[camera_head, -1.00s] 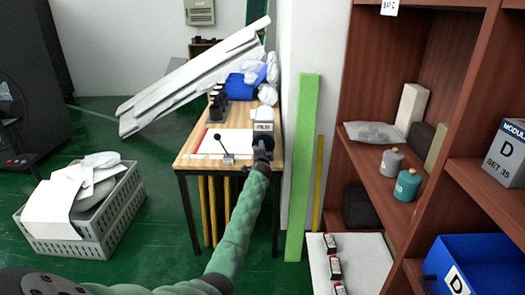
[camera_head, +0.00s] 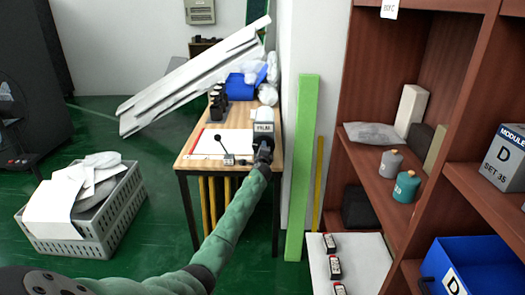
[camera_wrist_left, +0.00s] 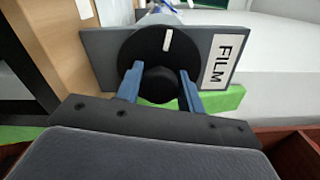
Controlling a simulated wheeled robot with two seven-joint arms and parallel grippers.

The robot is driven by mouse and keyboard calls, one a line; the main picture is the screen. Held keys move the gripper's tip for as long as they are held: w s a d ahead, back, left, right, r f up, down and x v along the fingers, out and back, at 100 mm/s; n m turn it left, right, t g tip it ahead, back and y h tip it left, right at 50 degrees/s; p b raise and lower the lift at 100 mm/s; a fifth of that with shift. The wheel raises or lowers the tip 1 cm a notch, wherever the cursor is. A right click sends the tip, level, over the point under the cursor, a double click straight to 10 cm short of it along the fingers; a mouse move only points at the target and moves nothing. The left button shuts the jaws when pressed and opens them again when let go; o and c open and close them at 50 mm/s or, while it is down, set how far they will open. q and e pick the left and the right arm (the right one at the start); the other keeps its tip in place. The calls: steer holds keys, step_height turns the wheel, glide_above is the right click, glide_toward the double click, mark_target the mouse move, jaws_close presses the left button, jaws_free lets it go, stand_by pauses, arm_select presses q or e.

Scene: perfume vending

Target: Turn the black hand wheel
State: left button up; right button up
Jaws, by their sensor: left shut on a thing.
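The black hand wheel (camera_wrist_left: 140,50) is a round disc with a white mark and a raised hub. It sits on a grey panel (camera_wrist_left: 98,44) with a white FILM label (camera_wrist_left: 219,62). My left gripper (camera_wrist_left: 160,72) has its two blue fingers on either side of the hub and is shut on it. In the head view my left gripper (camera_head: 263,151) is at the front right of the wooden table, below the labelled grey box (camera_head: 263,128). It hides most of the wheel there. My right gripper is not in view.
A small black-knobbed lever (camera_head: 228,158) stands on the table (camera_head: 187,163), left of my gripper. A green upright board (camera_head: 302,170) and a brown shelf (camera_head: 365,185) stand to the right. A grey crate (camera_head: 85,238) is on the green floor at left.

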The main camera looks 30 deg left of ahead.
arm_select(q)
steer(key=shift+f, duration=0.15)
steer(key=o, duration=1)
steer(key=shift+c, duration=0.2)
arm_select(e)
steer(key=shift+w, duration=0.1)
arm_select(q)
steer(key=v, duration=0.7)
steer(key=shift+s+d, duration=0.25)
steer(key=shift+s, duration=0.05)
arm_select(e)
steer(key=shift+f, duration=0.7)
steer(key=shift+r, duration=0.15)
